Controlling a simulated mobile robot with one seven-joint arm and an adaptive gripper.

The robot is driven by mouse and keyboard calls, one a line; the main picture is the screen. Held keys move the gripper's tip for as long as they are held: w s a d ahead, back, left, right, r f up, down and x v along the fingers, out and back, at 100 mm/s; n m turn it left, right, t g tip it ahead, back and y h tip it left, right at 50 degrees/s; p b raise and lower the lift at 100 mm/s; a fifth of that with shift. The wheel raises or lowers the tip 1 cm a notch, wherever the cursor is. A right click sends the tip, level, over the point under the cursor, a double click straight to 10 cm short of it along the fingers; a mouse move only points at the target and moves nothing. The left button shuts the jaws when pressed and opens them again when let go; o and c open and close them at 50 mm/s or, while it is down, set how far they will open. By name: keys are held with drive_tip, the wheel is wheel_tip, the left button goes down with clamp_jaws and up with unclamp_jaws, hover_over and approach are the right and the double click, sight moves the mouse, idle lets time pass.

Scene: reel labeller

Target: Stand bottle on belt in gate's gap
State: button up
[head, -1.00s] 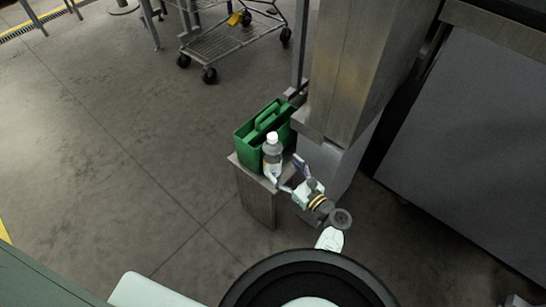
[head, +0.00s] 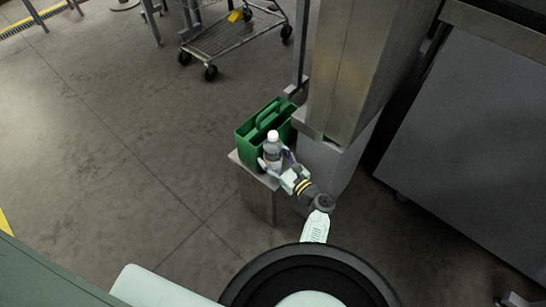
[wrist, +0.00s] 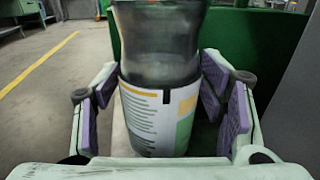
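The bottle (head: 273,149) has a white cap and a grey body. It stands upright on a small grey stand (head: 258,188), close in front of a green caddy. In the wrist view the bottle's printed label (wrist: 160,118) fills the middle. My gripper (head: 275,165) is at the bottle. In the wrist view its purple-padded fingers (wrist: 160,112) are spread on both sides of the label, with a gap visible at the left pads. The belt and the gate cannot be made out in these views.
The green caddy (head: 264,127) with a handle stands on the same stand, right behind the bottle. A metal column (head: 346,70) rises just to the right. A wheeled cart (head: 220,45) stands at the back. Open floor (head: 120,130) lies to the left.

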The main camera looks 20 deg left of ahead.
drive_tip(key=c, duration=1.3)
drive_tip(key=shift+r, duration=0.1)
clamp_jaws()
